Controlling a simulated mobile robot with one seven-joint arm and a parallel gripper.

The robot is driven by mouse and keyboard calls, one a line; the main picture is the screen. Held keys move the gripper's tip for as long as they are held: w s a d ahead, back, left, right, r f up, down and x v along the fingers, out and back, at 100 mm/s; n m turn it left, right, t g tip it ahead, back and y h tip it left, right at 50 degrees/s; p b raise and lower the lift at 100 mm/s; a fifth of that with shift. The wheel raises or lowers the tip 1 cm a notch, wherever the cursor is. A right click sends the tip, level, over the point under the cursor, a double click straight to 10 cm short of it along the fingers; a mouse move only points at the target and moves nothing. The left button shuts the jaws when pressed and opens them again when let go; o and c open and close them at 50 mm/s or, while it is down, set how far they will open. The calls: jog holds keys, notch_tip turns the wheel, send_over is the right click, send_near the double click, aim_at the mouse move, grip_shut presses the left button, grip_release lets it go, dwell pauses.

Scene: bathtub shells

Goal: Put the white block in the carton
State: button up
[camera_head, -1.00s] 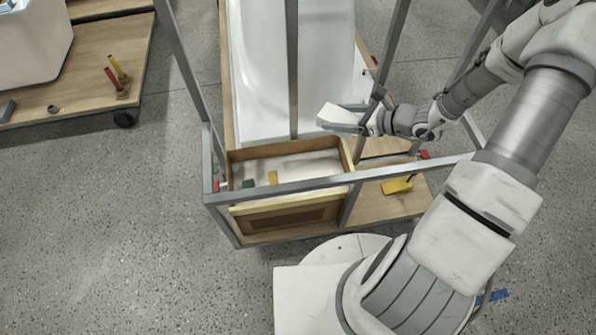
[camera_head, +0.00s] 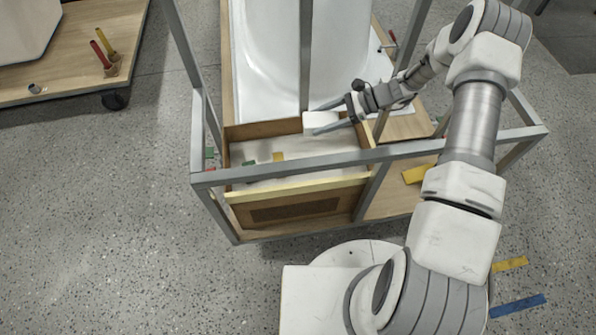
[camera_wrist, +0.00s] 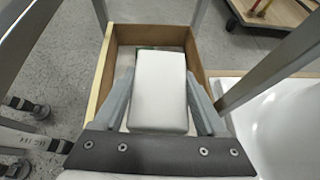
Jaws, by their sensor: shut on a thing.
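The white block (camera_wrist: 159,92) is held between the two fingers of my gripper (camera_wrist: 160,105) in the wrist view. In the head view the white block (camera_head: 319,122) shows at the tips of my gripper (camera_head: 325,122), over the far right part of the open carton. The carton (camera_head: 300,204) is a brown box with a pale front edge and a light inside, standing in the metal frame. It also shows in the wrist view (camera_wrist: 150,35), beneath and beyond the block. A green piece and a yellow piece lie inside the carton. The block hides part of the carton's inside.
Grey metal frame bars (camera_head: 290,168) cross in front of the carton and rise around it. A white bathtub shell (camera_head: 270,60) lies directly behind the carton. A yellow piece (camera_head: 417,174) lies on the wooden board to the right.

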jog(key=shift+n+g, duration=0.5)
jog(key=shift+g, duration=0.1)
jog(key=f, duration=0.2)
jog(key=a+f+b, duration=0.1)
jog(key=f, duration=0.1)
notch_tip(320, 180, down, 10)
jog(key=b, duration=0.4)
jog(key=shift+r, duration=0.1)
jog(key=shift+f+b, duration=0.6)
jog(key=shift+b, duration=0.05)
jog(key=o, duration=1.2)
jog(key=shift+o, duration=0.2)
jog(key=shift+r, duration=0.15)
